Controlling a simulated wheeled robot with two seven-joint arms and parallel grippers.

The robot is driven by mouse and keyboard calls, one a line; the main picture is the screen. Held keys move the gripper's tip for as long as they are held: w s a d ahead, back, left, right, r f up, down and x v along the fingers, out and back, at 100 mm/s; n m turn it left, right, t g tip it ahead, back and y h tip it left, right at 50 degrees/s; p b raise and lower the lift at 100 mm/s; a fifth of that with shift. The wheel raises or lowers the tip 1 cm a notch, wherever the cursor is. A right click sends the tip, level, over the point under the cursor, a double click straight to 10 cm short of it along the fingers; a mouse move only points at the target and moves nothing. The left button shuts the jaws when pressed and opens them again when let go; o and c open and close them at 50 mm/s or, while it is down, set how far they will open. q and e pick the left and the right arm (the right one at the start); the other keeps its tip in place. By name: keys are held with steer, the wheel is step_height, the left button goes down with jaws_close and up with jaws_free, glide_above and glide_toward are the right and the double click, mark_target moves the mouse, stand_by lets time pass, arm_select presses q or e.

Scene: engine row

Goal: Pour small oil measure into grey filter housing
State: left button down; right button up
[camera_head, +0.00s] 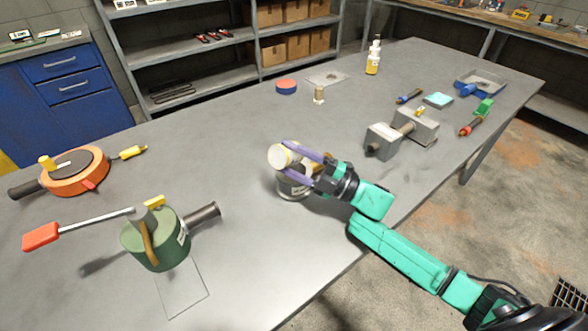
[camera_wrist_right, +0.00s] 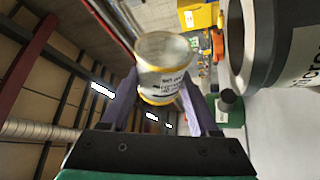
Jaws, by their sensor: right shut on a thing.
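The small oil measure (camera_head: 280,156) is a pale cup with yellow bands and a printed label. My right gripper (camera_head: 302,158) is shut on it, with a purple finger on either side. The measure is strongly tilted, one end toward the left, above the grey filter housing (camera_head: 291,190). In the right wrist view the measure (camera_wrist_right: 163,72) sits between the fingers, and the labelled grey housing (camera_wrist_right: 291,50) is close at the right. Whether oil is flowing cannot be told. The housing's opening is mostly hidden by the measure and gripper. My left gripper is out of view.
A green canister (camera_head: 150,245) with a red-handled lever and an orange round housing (camera_head: 75,170) stand at left. Grey metal blocks (camera_head: 383,140) lie right of the gripper. A yellow bottle (camera_head: 373,58) stands at the back.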

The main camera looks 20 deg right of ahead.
steer(key=shift+w+d+r+m+t, duration=0.15)
steer(key=shift+m+t, duration=0.15)
steer(key=shift+m, duration=0.3)
steer(key=shift+d+r+m+t, duration=0.1)
steer(key=shift+m+t, duration=0.2)
steer(key=shift+m, duration=0.3)
stand_by(0.4)
steer(key=shift+w+d+r+m+t+h+p, duration=0.1)
steer(key=shift+d+r+m+t+h+p, duration=0.15)
steer(key=shift+r+m+p, duration=0.3)
steer(key=shift+w+d+r+m+t+h+p, duration=0.15)
steer(key=shift+r+m+t+p, duration=0.2)
steer(key=shift+m+p, duration=0.3)
stand_by(0.4)
steer(key=shift+a, duration=0.1)
stand_by(0.6)
